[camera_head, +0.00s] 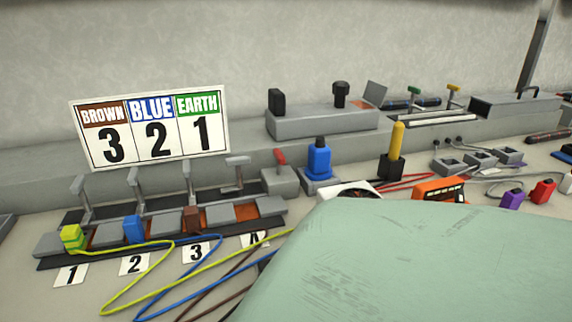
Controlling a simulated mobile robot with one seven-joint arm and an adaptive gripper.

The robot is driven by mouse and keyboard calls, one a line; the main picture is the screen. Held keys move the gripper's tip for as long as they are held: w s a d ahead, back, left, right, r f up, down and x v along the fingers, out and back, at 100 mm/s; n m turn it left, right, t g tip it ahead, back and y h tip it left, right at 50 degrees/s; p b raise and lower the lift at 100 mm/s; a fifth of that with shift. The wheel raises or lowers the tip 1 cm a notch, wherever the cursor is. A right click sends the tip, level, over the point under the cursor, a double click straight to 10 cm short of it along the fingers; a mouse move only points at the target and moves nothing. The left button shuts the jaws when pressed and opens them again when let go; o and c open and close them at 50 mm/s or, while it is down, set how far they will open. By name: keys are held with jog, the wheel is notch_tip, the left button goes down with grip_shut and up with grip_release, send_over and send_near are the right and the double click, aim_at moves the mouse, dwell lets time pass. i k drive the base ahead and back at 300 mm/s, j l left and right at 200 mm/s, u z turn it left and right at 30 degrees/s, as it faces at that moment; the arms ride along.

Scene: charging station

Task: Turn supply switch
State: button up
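No switch is labelled as the supply switch. A small grey box with a red-handled lever (281,161) stands left of centre, its handle tilted up and to the left. A blue knob-like piece (319,160) stands on a grey base to its right. Behind them, a long grey box (321,121) carries a black block (276,102) at left and a black knob (340,93) at right. My gripper is not in view. A large pale green surface hides the lower right of the view.
A terminal row (108,258) with several grey levers holds yellow-green, blue and brown plugs. Loose wires (160,262) trail from it. A sign (152,128) reads brown 3, blue 2, earth 1. A yellow-handled tool (397,138) and an orange meter (440,189) sit right of centre.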

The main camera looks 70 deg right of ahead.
aim_at(281, 160)
jog(key=k+z, duration=0.15)
jog(key=z, duration=0.2)
jog(key=k+z, duration=0.15)
jog(key=z, duration=1.15)
